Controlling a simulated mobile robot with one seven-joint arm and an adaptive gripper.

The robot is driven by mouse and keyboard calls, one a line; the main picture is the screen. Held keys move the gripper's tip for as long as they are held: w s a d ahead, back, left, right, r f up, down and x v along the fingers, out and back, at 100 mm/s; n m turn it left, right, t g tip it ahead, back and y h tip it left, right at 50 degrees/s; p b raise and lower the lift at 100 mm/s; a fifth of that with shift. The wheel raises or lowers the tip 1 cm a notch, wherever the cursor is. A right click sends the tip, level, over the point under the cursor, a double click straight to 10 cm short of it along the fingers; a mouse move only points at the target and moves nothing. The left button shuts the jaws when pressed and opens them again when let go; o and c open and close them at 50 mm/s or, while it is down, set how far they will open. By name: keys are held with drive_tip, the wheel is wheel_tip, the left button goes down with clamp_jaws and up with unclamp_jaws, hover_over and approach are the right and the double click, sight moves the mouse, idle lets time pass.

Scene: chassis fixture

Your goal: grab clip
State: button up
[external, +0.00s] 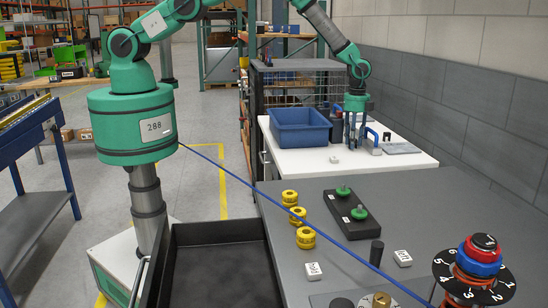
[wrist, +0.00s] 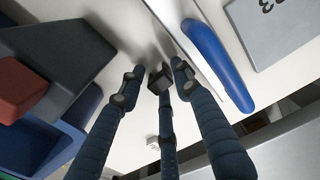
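A blue arched piece (external: 373,135), which may be the clip, stands on the white tabletop just right of my gripper (external: 354,142). In the wrist view a long rounded blue bar (wrist: 218,65) lies just right of my gripper (wrist: 157,80) and looks like the same piece. My gripper points down over the white tabletop. Its three dark blue fingers are apart, with nothing seen between their tips. The fingers seem clear of the blue bar; their exact height above the table is hard to tell.
A blue bin (external: 300,128) stands left of my gripper. A dark block with a red part (wrist: 60,60) is close by. A grey plate (external: 401,148) lies to the right. A small white block (external: 334,160) sits in front. Yellow rings (external: 297,213) are on the nearer grey table.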

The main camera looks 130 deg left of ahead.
idle(0.5)
drive_tip(key=c, duration=0.7)
drive_tip(key=shift+o, duration=0.2)
drive_tip(key=shift+r, duration=5)
